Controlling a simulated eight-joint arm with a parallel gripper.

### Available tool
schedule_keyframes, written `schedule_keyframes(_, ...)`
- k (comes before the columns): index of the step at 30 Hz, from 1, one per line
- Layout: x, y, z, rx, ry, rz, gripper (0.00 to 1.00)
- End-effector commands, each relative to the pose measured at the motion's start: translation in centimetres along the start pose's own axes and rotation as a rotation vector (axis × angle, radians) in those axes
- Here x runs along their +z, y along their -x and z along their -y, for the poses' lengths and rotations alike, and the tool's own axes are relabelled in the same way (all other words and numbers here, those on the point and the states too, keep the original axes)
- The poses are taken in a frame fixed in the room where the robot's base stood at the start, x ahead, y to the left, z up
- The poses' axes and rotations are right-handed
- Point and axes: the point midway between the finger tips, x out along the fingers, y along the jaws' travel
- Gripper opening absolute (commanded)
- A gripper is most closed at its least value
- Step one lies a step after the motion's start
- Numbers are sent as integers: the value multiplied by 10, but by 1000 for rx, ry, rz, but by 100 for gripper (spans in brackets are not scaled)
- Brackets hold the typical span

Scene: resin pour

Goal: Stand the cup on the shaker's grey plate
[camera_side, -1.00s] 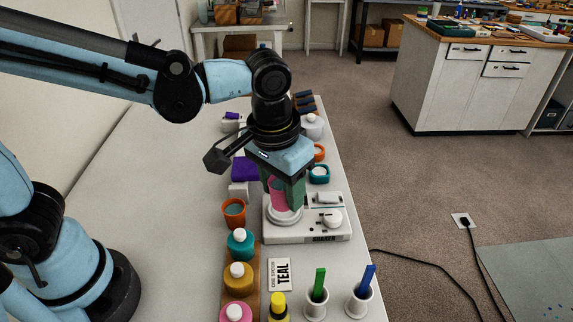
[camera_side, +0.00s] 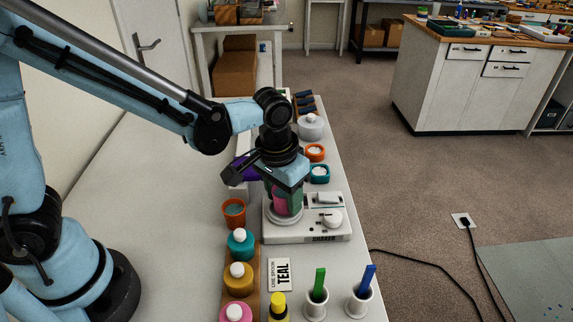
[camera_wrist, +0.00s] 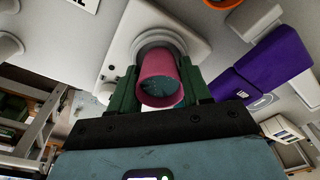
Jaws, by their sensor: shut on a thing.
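The pink cup (camera_side: 281,201) is between the green fingers of my gripper (camera_side: 284,197), which is shut on it. In the wrist view the cup (camera_wrist: 160,82) shows its open mouth with dark teal contents inside, and a green finger of my gripper (camera_wrist: 162,98) lies on each side. The cup is upright over the shaker's grey round plate (camera_side: 284,217). I cannot tell whether its base touches the plate. The white shaker (camera_side: 320,233) stands on the bench with a knob (camera_side: 332,217) at its right.
An orange cup with teal contents (camera_side: 234,212) and several capped bottles, one teal (camera_side: 240,244), stand left and in front. Two white holders, one with a green stick (camera_side: 318,287), stand near the front. A purple block (camera_wrist: 265,68) is nearby.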

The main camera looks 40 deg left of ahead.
Motion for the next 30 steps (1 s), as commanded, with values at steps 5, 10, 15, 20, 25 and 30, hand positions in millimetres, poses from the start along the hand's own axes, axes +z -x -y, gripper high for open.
schedule_keyframes(5, 0, -1, 0, 0, 0, 0, 19)
schedule_keyframes(10, 0, -3, 0, 0, 0, 0, 63)
schedule_keyframes(15, 0, -3, 0, 0, 0, 0, 73)
schedule_keyframes(20, 0, -2, 0, 0, 0, 0, 73)
schedule_keyframes(25, 0, 5, 0, 0, 0, 0, 73)
schedule_keyframes(30, 0, 28, 0, 0, 0, 0, 73)
